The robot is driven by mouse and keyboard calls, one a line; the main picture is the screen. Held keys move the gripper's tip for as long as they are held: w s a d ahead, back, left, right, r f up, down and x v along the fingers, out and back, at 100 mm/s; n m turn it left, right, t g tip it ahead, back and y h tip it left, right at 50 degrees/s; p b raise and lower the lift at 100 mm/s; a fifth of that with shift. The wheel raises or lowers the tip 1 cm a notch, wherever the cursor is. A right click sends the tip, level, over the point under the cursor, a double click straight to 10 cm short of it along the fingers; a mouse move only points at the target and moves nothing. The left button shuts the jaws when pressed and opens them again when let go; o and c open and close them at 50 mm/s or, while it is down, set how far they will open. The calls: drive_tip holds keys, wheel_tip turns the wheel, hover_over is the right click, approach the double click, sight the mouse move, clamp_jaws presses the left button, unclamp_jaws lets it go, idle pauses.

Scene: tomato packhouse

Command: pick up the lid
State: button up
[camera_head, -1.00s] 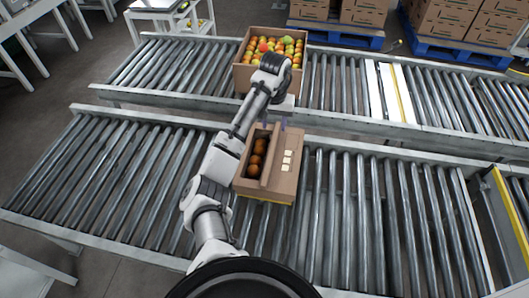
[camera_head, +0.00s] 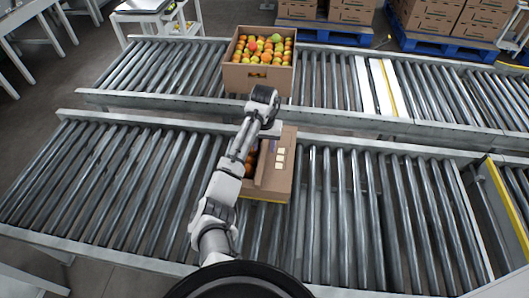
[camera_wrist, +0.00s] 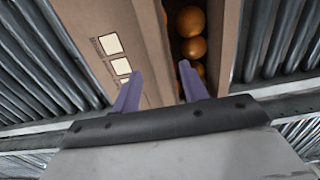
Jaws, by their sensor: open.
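A brown cardboard lid (camera_head: 280,178) with white labels lies over the right part of an open carton on the near conveyor. Its labelled face (camera_wrist: 100,25) and a raised edge strip (camera_wrist: 152,40) show in the wrist view. Round orange fruit (camera_wrist: 190,22) show in the carton's uncovered part beside that strip. My gripper (camera_wrist: 160,76) is open, with two purple fingers. In the picture, one finger overlaps the lid's face and the other the gap with the fruit, the strip between them. I cannot tell whether they touch it. In the head view my arm hides most of the gripper.
The carton (camera_head: 266,200) sits on the near roller conveyor (camera_head: 345,205), with bare rollers on both sides. A full fruit carton (camera_head: 258,80) stands on the far conveyor (camera_head: 330,85). Stacked cartons (camera_head: 432,28) stand on blue pallets behind.

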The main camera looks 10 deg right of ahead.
drive_tip(key=shift+f, duration=1.05)
clamp_jaws()
drive_tip(key=shift+r, duration=0.15)
wheel_tip(320, 180, up, 20)
drive_tip(key=p, duration=0.3)
wheel_tip(320, 180, up, 4)
drive_tip(key=p, duration=0.6)
hover_over(264, 151)
drive_tip(key=shift+w+r+p, duration=0.1)
drive_tip(key=shift+r+p, duration=0.5)
drive_tip(key=shift+r, duration=0.55)
drive_tip(key=shift+f, duration=0.1)
